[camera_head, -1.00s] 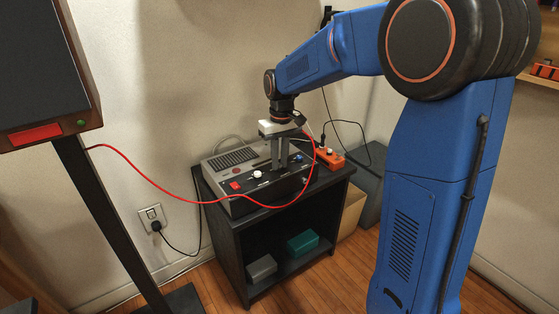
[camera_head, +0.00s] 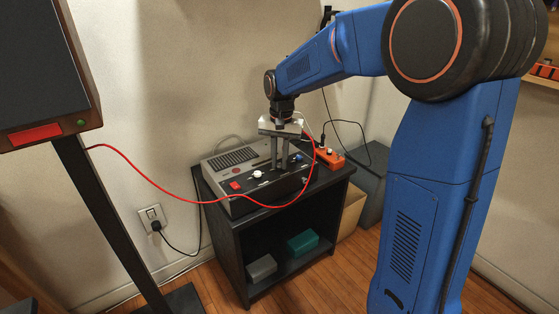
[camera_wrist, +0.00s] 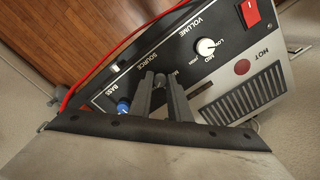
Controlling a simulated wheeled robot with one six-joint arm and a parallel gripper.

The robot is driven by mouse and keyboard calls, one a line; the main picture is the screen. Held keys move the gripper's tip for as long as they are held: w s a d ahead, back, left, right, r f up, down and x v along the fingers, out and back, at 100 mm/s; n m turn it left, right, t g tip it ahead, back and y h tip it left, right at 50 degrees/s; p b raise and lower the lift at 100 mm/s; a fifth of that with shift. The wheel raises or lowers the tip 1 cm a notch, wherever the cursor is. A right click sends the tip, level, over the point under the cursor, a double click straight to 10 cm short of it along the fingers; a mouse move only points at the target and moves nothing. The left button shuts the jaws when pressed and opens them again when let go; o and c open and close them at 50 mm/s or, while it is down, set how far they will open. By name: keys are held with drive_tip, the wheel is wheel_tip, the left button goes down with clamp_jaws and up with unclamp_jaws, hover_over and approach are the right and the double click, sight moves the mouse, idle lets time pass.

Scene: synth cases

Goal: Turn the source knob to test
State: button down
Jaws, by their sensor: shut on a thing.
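The grey amplifier-like box (camera_head: 225,164) stands on the black shelf unit with a dark control panel (camera_wrist: 120,92). The source knob (camera_wrist: 160,82) is a small dark-grey piece between my fingertips, under the printed word SOURCE. My gripper (camera_head: 281,167) points down and is shut on it; it also shows in the wrist view (camera_wrist: 161,88). The fingers cover most of the knob and its position labels, so I cannot read where it points or find the test mark.
A white volume knob (camera_wrist: 206,47) and a blue bass knob (camera_wrist: 123,106) flank the source knob. A red switch (camera_wrist: 250,13) is at the panel's end. A red cable (camera_head: 140,172) hangs across the panel's front. An orange power strip (camera_head: 330,157) lies to the right.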

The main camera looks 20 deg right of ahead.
idle(0.3)
drive_tip(key=c, duration=1.7)
unclamp_jaws()
drive_tip(key=shift+o, duration=0.2)
drive_tip(key=shift+r, duration=0.1)
wheel_tip(320, 180, up, 17)
drive_tip(key=shift+s+d, duration=0.15)
drive_tip(key=shift+d, duration=0.1)
drive_tip(key=shift+r, duration=0.1)
